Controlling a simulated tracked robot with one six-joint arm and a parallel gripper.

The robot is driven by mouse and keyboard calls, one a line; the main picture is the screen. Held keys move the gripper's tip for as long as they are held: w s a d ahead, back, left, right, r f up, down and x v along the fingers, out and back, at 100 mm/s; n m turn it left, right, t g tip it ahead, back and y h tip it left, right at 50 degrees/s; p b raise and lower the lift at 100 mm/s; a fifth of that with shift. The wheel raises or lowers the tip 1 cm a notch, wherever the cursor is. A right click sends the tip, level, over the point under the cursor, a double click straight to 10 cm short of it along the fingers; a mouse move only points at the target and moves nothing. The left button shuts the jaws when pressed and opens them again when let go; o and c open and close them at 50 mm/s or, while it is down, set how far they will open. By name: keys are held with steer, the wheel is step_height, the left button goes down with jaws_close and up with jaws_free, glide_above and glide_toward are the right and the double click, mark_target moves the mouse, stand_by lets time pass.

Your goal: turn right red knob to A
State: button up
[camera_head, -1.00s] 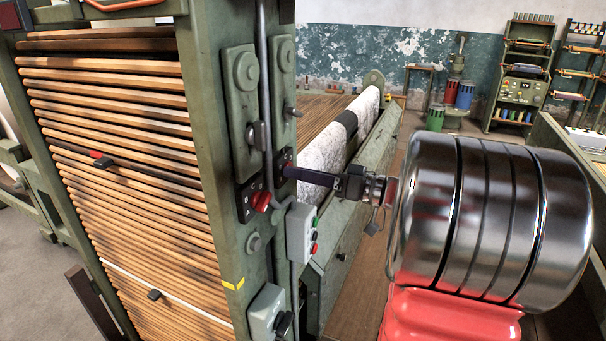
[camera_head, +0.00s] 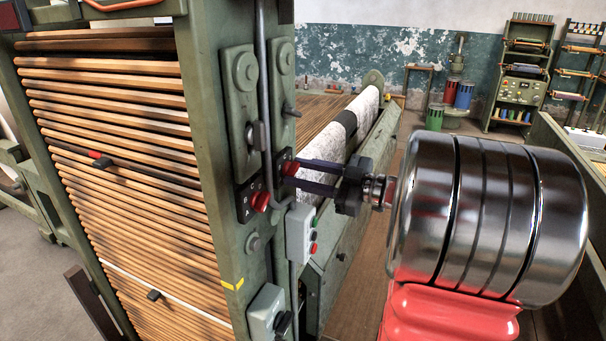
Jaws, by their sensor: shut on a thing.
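The right red knob (camera_head: 291,168) sits on a small dark plate on the side face of the green machine post. My gripper (camera_head: 293,172) reaches it from the right, its two long dark fingers one above the other. The fingers are shut on this knob, which shows as a bit of red between the tips. The letters on its plate are mostly hidden or too small to read, so I cannot tell its setting. A second red knob (camera_head: 260,201) is on a dark plate on the nearer face, to the left and apart from my fingers.
A grey box with push buttons (camera_head: 302,232) is just below my fingers. A vertical metal rod (camera_head: 266,100) runs down the post between the knobs. A speckled white roll (camera_head: 355,125) lies behind my gripper. A grey switch box (camera_head: 266,312) is lower on the post.

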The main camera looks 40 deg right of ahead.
steer(key=shift+f+n, duration=0.2)
steer(key=shift+n, duration=0.4)
steer(key=o, duration=1.1)
steer(key=shift+r, duration=0.15)
steer(key=shift+c, duration=0.2)
steer(key=shift+d, duration=0.1)
steer(key=v, duration=1.3)
steer(key=shift+s+d, duration=0.2)
steer(key=shift+s, duration=0.05)
